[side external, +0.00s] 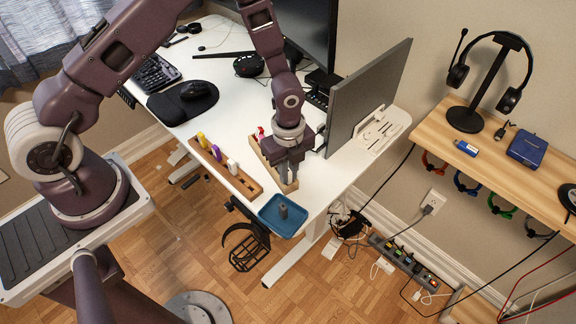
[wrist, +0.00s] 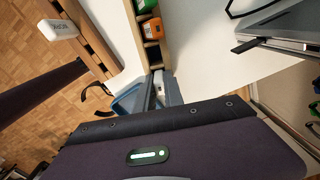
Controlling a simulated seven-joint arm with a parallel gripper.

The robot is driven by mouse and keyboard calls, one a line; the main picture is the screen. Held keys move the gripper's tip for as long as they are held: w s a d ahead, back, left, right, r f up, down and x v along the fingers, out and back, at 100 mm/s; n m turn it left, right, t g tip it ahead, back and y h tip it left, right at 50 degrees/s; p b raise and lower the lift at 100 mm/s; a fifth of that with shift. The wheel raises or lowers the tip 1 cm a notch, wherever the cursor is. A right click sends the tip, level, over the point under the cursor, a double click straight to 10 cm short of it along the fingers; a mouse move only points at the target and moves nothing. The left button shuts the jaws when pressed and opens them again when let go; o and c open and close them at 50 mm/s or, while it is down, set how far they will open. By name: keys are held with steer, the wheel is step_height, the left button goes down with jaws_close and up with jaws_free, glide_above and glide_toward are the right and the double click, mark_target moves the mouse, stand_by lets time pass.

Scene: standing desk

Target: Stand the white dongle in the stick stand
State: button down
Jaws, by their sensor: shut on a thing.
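My gripper (side external: 289,181) points down over the near end of a narrow wooden compartment box (side external: 266,152) on the white desk. In the wrist view its fingers (wrist: 159,92) are closed on a small pale piece, the white dongle (wrist: 158,77), mostly hidden between them. The stick stand, a wooden bar with holes (side external: 244,184), lies along the desk's front edge, left of my gripper. Yellow (side external: 202,139), purple (side external: 215,153) and white (side external: 232,167) sticks stand in it, with empty holes toward its near end. The wrist view shows the lettered white stick (wrist: 59,29) in the stand.
A blue tray (side external: 270,222) with a dark grey post (side external: 283,211) sits at the desk's near corner, close to my gripper. A monitor (side external: 368,92) stands right of my arm. Green (wrist: 146,5) and orange (wrist: 152,29) things lie in the box compartments.

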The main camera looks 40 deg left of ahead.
steer(key=shift+s+f, duration=0.1)
steer(key=shift+f, duration=0.25)
steer(key=c, duration=1.4)
jaws_free()
steer(key=shift+a, duration=0.1)
steer(key=shift+o, duration=0.2)
step_height(320, 180, up, 8)
steer(key=shift+f, duration=0.1)
steer(key=s+a+r+n+t+y, duration=0.1)
steer(key=s+a+r+n, duration=0.3)
steer(key=r, duration=0.6)
steer(key=s+a+r+n+t, duration=0.1)
steer(key=r+n+t, duration=0.1)
steer(key=r+n, duration=0.5)
steer(key=s+r+n+t, duration=0.1)
steer(key=s+r+n, duration=0.4)
steer(key=s, duration=0.3)
steer(key=s+r+n+t+h, duration=0.1)
steer(key=s+r+n, duration=0.4)
steer(key=s, duration=0.3)
steer(key=shift+a+r+t, duration=0.15)
steer(key=shift+r+t, duration=0.15)
steer(key=shift+r, duration=0.1)
